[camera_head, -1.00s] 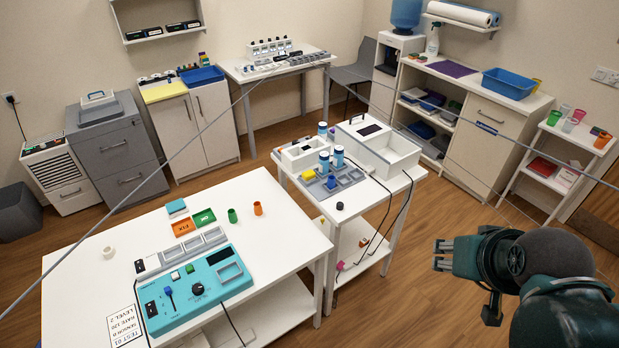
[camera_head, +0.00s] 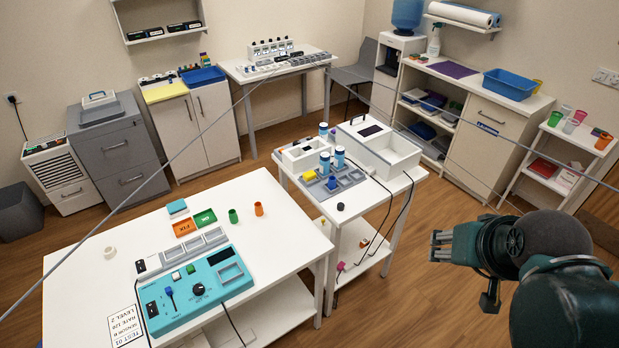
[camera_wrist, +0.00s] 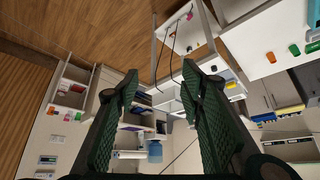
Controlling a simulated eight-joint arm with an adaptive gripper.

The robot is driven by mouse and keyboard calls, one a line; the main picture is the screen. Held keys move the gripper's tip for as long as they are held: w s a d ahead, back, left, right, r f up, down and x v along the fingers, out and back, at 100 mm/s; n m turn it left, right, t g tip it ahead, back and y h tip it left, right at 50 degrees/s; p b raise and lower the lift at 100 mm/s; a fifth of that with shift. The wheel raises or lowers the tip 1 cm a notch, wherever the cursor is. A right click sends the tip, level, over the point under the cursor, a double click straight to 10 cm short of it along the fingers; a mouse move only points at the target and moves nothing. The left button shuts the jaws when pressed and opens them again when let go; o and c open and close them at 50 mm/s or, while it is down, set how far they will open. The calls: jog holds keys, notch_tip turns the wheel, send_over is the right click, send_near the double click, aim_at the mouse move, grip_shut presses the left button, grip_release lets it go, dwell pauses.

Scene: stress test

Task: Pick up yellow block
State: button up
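A small yellow block (camera_head: 309,174) sits at the left edge of the grey tray (camera_head: 318,188) on the middle white table. Blue-capped bottles (camera_head: 325,162) and a blue block (camera_head: 332,182) are close beside it. My gripper (camera_head: 436,246) is out over the floor, right of that table and well apart from the block. In the wrist view my gripper (camera_wrist: 160,72) has its two green ribbed fingers spread apart with nothing held between them.
The front-left table (camera_head: 90,270) holds a teal control panel (camera_head: 195,290). Open wooden floor (camera_head: 400,300) lies between the middle table and my gripper.

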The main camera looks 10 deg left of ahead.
jog(key=w+a+r+m+g, duration=0.1)
jog(key=w+a+r, duration=0.25)
jog(key=w, duration=0.35)
jog(key=m+g+p, duration=0.6)
jog(key=m+p, duration=0.1)
jog(key=m, duration=0.1)
send_over(310, 173)
notch_tip(310, 173, down, 19)
jog(key=shift+s+d+f, duration=0.1)
jog(key=shift+d+f, duration=0.05)
jog(key=shift+f, duration=0.3)
jog(key=shift+f, duration=1.3)
